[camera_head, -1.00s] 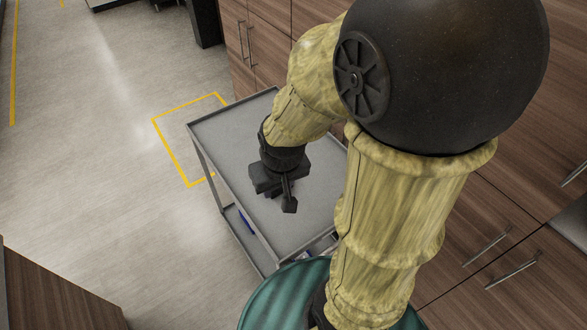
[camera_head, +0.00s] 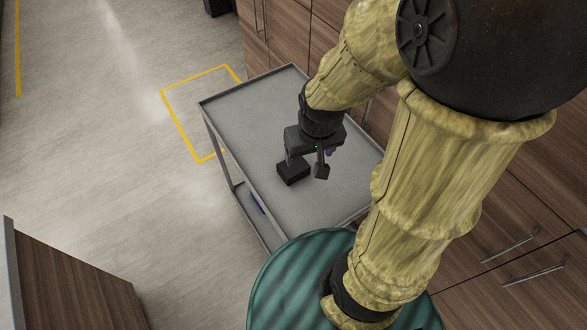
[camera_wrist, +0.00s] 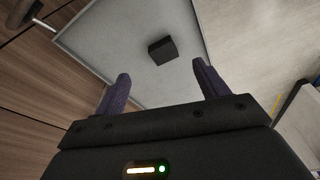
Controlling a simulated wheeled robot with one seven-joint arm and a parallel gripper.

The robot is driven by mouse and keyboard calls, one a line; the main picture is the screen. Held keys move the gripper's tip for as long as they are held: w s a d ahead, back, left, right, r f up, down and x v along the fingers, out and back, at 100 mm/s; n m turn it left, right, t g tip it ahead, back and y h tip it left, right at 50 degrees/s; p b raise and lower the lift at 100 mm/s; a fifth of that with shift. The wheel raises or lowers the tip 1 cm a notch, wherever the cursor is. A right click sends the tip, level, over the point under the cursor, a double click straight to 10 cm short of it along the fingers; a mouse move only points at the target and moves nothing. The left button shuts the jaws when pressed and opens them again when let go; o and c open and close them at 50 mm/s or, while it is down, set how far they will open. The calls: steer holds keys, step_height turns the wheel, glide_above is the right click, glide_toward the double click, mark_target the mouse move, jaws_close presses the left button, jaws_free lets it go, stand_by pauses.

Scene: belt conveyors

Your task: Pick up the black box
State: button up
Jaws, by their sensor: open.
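The black box (camera_head: 293,171) is a small dark block lying on the grey top of a metal cart (camera_head: 245,100). In the wrist view the black box (camera_wrist: 163,50) sits beyond the fingertips, roughly between their lines and apart from both. My gripper (camera_head: 306,164) is open and empty. In the head view it is above the cart top, close to the box, and partly overlaps the box's far side. In the wrist view both fingers of my gripper (camera_wrist: 160,72) show, spread wide, with nothing between them.
Wooden cabinets with bar handles (camera_head: 480,210) stand to the right of the cart. The cart top has a raised rim and is otherwise clear. A yellow floor marking (camera_head: 180,125) lies left of the cart. A wooden unit (camera_head: 70,285) stands at the lower left.

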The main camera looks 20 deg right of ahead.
steer(key=shift+o, duration=1.2)
steer(key=w+a+f+n+g+h, duration=0.1)
steer(key=w+a+f+n+g, duration=0.2)
steer(key=f, duration=0.5)
steer(key=shift+w+a+n, duration=0.3)
steer(key=shift+n, duration=0.5)
steer(key=n+t+h, duration=0.5)
steer(key=n+h, duration=0.7)
steer(key=n, duration=0.5)
glide_toward(287, 169)
steer(key=v, duration=0.2)
steer(key=b+v, duration=0.1)
steer(key=v, duration=0.1)
steer(key=shift+w+a+r, duration=0.1)
steer(key=shift+w+r, duration=0.05)
steer(key=shift+w, duration=0.1)
steer(key=b+x, duration=0.3)
steer(key=x, duration=0.9)
steer(key=shift+s, duration=0.1)
